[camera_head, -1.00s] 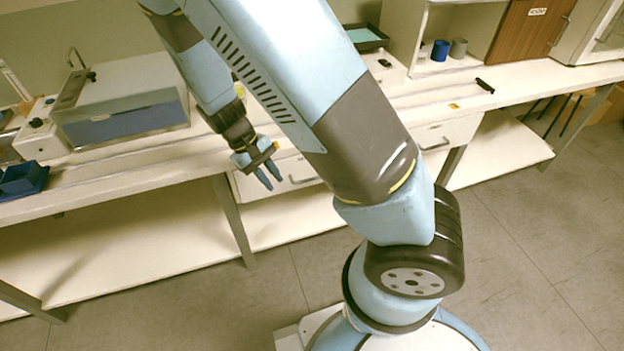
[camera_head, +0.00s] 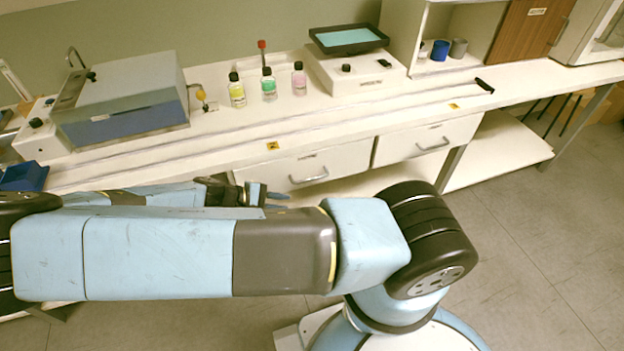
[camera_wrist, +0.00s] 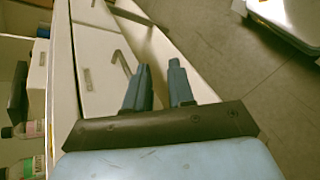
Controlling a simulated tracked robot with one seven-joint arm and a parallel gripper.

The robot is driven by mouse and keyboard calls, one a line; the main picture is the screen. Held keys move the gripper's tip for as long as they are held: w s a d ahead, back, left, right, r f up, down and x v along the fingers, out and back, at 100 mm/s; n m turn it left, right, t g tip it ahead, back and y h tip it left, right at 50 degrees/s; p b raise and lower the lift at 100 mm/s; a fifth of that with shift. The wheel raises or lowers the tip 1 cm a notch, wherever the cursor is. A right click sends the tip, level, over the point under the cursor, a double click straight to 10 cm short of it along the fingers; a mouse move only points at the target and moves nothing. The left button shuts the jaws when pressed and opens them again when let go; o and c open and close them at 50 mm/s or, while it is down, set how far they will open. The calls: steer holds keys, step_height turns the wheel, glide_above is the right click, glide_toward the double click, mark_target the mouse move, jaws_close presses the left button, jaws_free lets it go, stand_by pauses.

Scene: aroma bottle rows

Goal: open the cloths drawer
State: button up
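Two white drawers are set under the bench top, a left drawer (camera_head: 335,163) and a right drawer (camera_head: 405,147). Both look shut, and each has a metal bar handle and a small label too small to read. My gripper (camera_head: 280,200) is low in front of the left drawer's left end, its fingers pointing right. In the wrist view my gripper (camera_wrist: 160,72) is open and empty, its two blue fingers apart. The nearer drawer front (camera_wrist: 95,50) and its handle (camera_wrist: 121,63) lie just beyond the left finger, apparently not touched.
Bottles with yellow (camera_head: 237,92), green (camera_head: 268,86) and pink (camera_head: 299,80) contents stand on the bench. A scale-like device (camera_head: 355,75) is to their right, a grey-blue box device (camera_head: 120,95) to their left. A lower shelf (camera_head: 495,158) runs beneath. Floor in front is clear.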

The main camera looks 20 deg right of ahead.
mark_target(309, 180)
steer(key=w+d+f+n+t+h, duration=0.1)
steer(key=w+d, duration=0.1)
steer(key=d, duration=0.2)
steer(key=w+d+f+t, duration=0.1)
steer(key=w+d+t, duration=0.1)
steer(key=w+d, duration=0.1)
steer(key=w+d+f+n+t+h, duration=0.1)
steer(key=w+d+t, duration=0.1)
steer(key=w+d, duration=0.1)
steer(key=shift+d+f+n+h, duration=0.15)
steer(key=shift+d+n+h, duration=0.15)
steer(key=shift+d, duration=0.5)
steer(key=shift+c, duration=0.3)
jaws_close()
